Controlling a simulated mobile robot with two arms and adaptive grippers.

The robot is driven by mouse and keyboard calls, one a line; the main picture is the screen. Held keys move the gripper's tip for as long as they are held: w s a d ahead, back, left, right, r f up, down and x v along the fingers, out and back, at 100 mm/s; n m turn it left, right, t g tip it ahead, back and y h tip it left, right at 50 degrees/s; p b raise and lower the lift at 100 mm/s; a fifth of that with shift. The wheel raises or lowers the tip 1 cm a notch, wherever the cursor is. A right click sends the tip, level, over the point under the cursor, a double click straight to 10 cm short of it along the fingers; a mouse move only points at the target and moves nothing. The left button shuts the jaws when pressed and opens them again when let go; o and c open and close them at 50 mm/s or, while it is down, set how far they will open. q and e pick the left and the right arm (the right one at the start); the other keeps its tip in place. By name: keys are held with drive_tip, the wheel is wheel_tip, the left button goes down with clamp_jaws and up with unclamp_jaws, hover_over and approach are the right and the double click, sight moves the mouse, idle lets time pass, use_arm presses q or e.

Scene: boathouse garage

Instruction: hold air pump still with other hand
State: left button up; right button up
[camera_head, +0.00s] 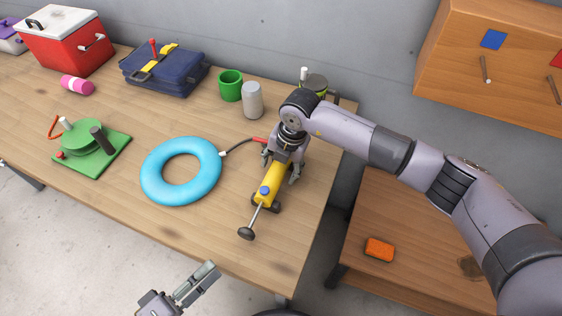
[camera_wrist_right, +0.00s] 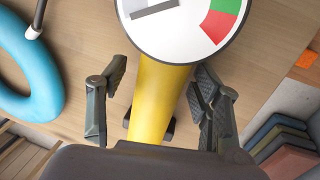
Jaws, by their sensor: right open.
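The air pump (camera_head: 272,183) stands on the workbench near its right end, with a yellow barrel, a blue knob and a rod with a dark end. In the right wrist view, the yellow barrel (camera_wrist_right: 152,105) and a round gauge (camera_wrist_right: 180,22) fill the middle. My right gripper (camera_head: 281,168) is open around the barrel, with one finger on each side; gaps show in the wrist view (camera_wrist_right: 163,85). My left gripper (camera_head: 196,283) is off the bench's front edge, away from the pump; its finger gap is unclear.
A blue ring (camera_head: 150,177) lies left of the pump, joined to it by a hose. A grey can (camera_head: 252,100), a green mug (camera_head: 231,86) and a navy case (camera_head: 165,72) stand behind. A green reel (camera_head: 88,137) lies left. The bench front is clear.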

drive_tip(key=shift+c, duration=0.3)
clamp_jaws()
idle(0.5)
